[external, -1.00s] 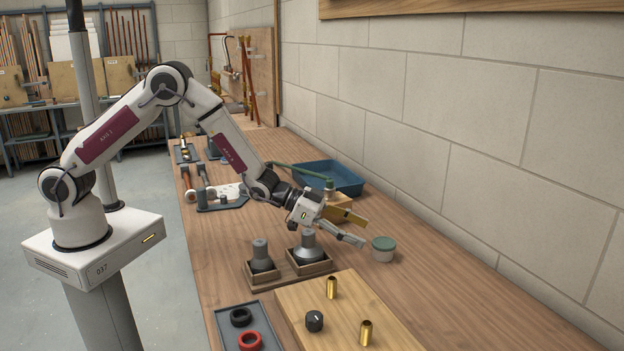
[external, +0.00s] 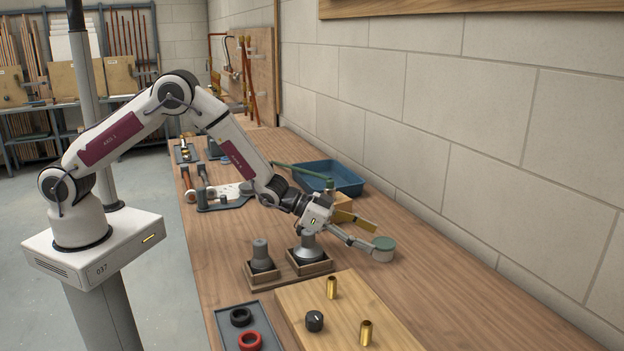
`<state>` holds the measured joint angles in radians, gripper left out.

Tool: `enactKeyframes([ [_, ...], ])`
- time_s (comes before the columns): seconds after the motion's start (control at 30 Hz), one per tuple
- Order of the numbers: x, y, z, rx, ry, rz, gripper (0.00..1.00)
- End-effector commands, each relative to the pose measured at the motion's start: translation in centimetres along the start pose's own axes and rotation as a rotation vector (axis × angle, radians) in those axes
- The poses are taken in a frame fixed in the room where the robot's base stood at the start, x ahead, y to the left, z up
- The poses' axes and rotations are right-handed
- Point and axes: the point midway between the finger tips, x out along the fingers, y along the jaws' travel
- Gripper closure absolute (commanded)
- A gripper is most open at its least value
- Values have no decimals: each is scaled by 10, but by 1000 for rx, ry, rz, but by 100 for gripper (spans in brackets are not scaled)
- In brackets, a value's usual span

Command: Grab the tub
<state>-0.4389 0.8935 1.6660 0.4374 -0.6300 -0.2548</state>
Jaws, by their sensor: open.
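A wooden holder (external: 290,281) with two grey fittings stands below my gripper. A light board (external: 345,299) with brass pieces and a black knob lies in front. A blue tray (external: 340,178) stands behind. The bench right of the tub is clear to the wall.

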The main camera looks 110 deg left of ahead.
Motion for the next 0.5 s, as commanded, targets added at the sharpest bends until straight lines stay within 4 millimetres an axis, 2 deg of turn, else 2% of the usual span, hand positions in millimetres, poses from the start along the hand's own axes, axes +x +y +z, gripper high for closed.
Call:
enactKeyframes([
  [0.5, 4, 0, 1, 0, -2, 0, 37],
])
